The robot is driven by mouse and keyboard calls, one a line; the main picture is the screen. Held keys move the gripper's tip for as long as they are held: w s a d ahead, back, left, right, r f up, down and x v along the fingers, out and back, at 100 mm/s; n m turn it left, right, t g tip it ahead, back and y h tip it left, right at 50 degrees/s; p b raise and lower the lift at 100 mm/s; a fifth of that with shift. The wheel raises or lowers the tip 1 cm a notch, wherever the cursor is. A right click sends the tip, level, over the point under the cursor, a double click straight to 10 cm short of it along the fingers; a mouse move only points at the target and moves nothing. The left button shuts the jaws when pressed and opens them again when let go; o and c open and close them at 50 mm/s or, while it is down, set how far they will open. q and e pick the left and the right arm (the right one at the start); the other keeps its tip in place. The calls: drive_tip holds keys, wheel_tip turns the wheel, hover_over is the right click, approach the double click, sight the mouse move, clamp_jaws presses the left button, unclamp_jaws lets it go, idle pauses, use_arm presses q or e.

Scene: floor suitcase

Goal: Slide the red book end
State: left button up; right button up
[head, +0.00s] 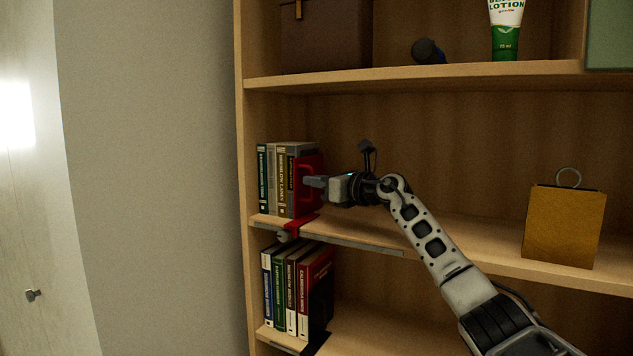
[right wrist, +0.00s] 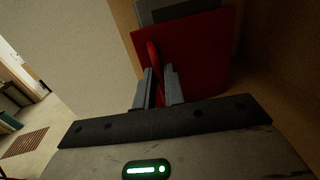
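The red book end (head: 312,165) stands upright on the middle shelf, against the right side of a short row of books (head: 283,180). Its red foot (head: 301,226) reaches over the shelf's front edge to a metal rail (head: 360,246). My right gripper (head: 314,182) comes in from the right at the book end. In the right wrist view, the red plate (right wrist: 195,60) has a curved red handle (right wrist: 154,62) that passes between the fingers (right wrist: 159,88). The fingers are close together on the handle. My left gripper is not in view.
The middle shelf (head: 460,228) is clear right of the book end, up to a mustard box (head: 563,227) with a ring. Books (head: 290,290) with a dark book end stand below. A lotion tube (head: 506,30) and dark items stand above.

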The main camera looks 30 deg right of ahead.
drive_tip(key=o, duration=0.3)
